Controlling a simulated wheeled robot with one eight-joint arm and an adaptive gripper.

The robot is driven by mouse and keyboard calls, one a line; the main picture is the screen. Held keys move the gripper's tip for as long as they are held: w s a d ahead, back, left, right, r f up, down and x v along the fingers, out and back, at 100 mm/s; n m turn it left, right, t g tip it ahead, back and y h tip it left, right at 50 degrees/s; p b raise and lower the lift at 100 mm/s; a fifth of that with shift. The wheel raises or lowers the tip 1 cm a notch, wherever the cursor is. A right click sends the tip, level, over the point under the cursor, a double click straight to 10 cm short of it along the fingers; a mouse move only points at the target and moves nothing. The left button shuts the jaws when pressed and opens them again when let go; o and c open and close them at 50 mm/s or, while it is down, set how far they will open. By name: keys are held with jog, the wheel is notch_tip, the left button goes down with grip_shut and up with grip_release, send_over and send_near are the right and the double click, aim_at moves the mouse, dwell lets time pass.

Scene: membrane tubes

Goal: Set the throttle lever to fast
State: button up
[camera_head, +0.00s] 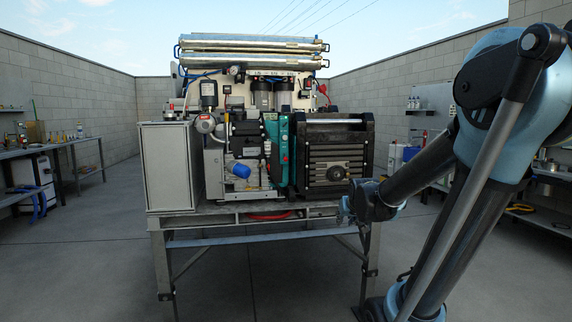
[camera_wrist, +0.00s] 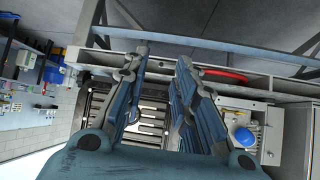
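The machine with the engine (camera_head: 245,150) stands on a metal frame table. It has a blue cylindrical part, a teal-green section (camera_head: 281,150) and a black slatted unit (camera_head: 337,155) on the right. I cannot make out the throttle lever for certain in either view; it is too small or hidden. My gripper (camera_head: 346,208) is low in front of the black unit's right side, near the table edge. In the wrist view, which looks turned over, the gripper's fingers (camera_wrist: 162,56) are apart with nothing between them. The black slatted unit (camera_wrist: 152,117) shows behind them, and the blue part (camera_wrist: 243,136) is to the right.
The table's front rail (camera_head: 265,218) runs below the machine, with a red hose (camera_head: 268,215) by it. A pale cabinet (camera_head: 169,168) stands at its left end. Workbenches line both walls (camera_head: 55,148). The floor (camera_head: 90,250) in front is clear on the left.

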jog(key=w+a+r+t+y, duration=0.1)
jog(key=w+a+r+t, duration=0.3)
jog(key=w, duration=0.5)
jog(key=w+a+r+t+y, duration=0.2)
jog(key=w+a, duration=0.4)
jog(key=w, duration=0.2)
jog(key=n+t+y, duration=0.2)
jog(key=t+y, duration=0.1)
jog(key=t, duration=0.2)
send_near(286, 160)
jog(key=shift+y, duration=0.4)
jog(key=x, duration=1.1)
jog(key=shift+w+d+f, duration=0.1)
jog(key=shift+d+f, duration=0.05)
jog(key=shift+f, duration=0.15)
jog(key=shift+c, duration=0.2)
grip_shut()
